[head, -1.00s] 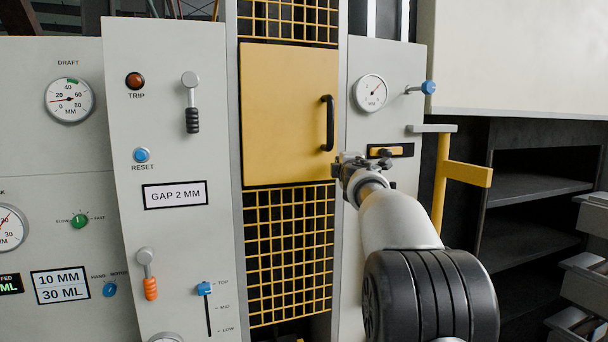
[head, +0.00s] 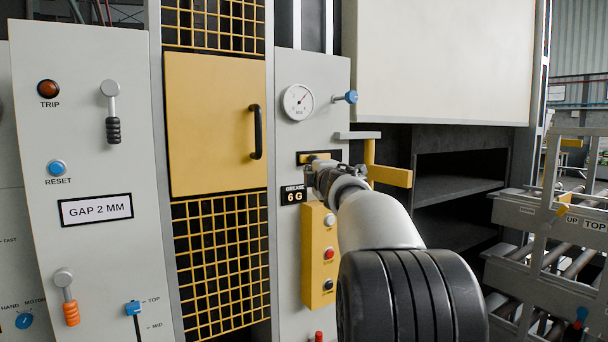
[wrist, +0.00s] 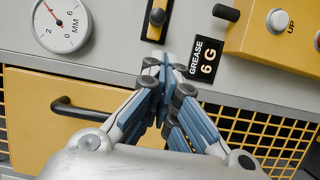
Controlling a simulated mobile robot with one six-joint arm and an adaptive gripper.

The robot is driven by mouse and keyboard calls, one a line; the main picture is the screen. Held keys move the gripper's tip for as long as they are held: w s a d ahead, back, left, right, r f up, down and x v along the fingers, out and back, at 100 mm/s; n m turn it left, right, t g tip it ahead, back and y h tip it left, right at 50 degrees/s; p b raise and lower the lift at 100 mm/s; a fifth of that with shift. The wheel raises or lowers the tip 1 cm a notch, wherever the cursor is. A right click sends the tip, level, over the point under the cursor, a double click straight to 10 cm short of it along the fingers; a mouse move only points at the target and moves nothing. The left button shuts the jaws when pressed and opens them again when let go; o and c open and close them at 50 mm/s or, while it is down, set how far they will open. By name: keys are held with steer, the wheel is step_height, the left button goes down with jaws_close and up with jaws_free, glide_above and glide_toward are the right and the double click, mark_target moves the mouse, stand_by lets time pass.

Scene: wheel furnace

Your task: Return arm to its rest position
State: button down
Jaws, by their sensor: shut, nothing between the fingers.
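My gripper (head: 318,176) is shut and empty, in front of the grey panel to the right of the yellow door in the head view. In the wrist view my gripper (wrist: 165,68) shows its blue-grey fingers closed together, with the tips just below a black slot plate (wrist: 157,18) and left of the "GREASE 6 G" label (wrist: 205,57). My arm reaches forward from the bottom right of the head view. I cannot tell whether the fingertips touch the panel.
The yellow door (head: 213,125) with a black handle is closed. A yellow button box (head: 320,255) sits below the gripper. A yellow bracket (head: 388,176) and a knob on a rod (head: 346,97) stick out nearby. A roller rack (head: 560,220) stands at the right.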

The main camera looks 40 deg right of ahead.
steer(key=shift+w, duration=0.1)
steer(key=s+a+f+m+g+b, duration=0.1)
steer(key=s+a+f+m+g, duration=0.15)
steer(key=s+a+m, duration=0.4)
steer(key=s+a+f+m+g+b, duration=0.1)
steer(key=s+a+f, duration=0.2)
steer(key=a, duration=0.6)
steer(key=s+a+f+m+g+y+b, duration=0.1)
steer(key=s+a+f+g+y, duration=0.3)
steer(key=s+a+f, duration=0.9)
steer(key=s+a+f+m+g+y+b, duration=0.1)
steer(key=s+a+f+m+g+y, duration=0.3)
steer(key=s+a+f, duration=0.9)
steer(key=s+f, duration=0.4)
steer(key=f, duration=0.1)
steer(key=shift+s+a, duration=0.15)
steer(key=shift+a, duration=0.15)
